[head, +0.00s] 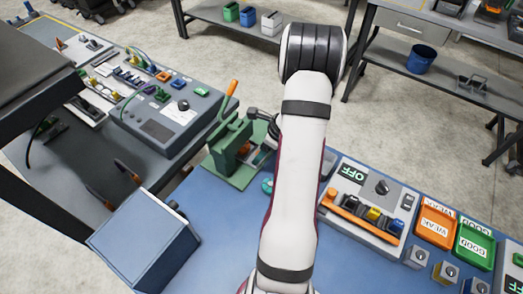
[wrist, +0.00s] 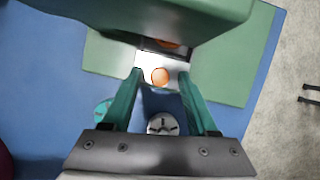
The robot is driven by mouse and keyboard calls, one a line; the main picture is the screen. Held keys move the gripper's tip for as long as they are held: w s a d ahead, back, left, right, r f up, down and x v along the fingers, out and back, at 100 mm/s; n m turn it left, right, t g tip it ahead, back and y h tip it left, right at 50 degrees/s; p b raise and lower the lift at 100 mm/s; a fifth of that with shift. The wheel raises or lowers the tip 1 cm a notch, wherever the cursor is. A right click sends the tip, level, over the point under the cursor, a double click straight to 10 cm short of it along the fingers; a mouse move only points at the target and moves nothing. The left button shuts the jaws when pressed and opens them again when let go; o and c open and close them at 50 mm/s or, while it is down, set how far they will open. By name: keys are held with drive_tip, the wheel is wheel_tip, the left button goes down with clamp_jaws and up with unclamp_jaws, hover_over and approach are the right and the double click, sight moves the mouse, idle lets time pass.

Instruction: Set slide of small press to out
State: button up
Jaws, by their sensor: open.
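The small press (head: 232,150) is green with an orange-handled lever (head: 229,97) and stands on a green base at the bench's back edge. In the wrist view, the press body (wrist: 150,15) fills the top. A pale slide (wrist: 180,66) shows at the press opening, with a round orange knob (wrist: 160,77) on it. My gripper (wrist: 161,74) is open, its two teal fingers on either side of the knob with gaps to it. In the head view my arm hides most of the gripper. How far out the slide sits is hard to tell.
A teal round piece (wrist: 103,110) and a grey slotted round piece (wrist: 163,124) lie near the fingers. A blue-grey box (head: 145,245) is at left. A switch panel marked OFF (head: 360,200) and orange and green trays (head: 436,220) are at right.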

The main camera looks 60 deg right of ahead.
clamp_jaws()
idle(0.3)
idle(1.1)
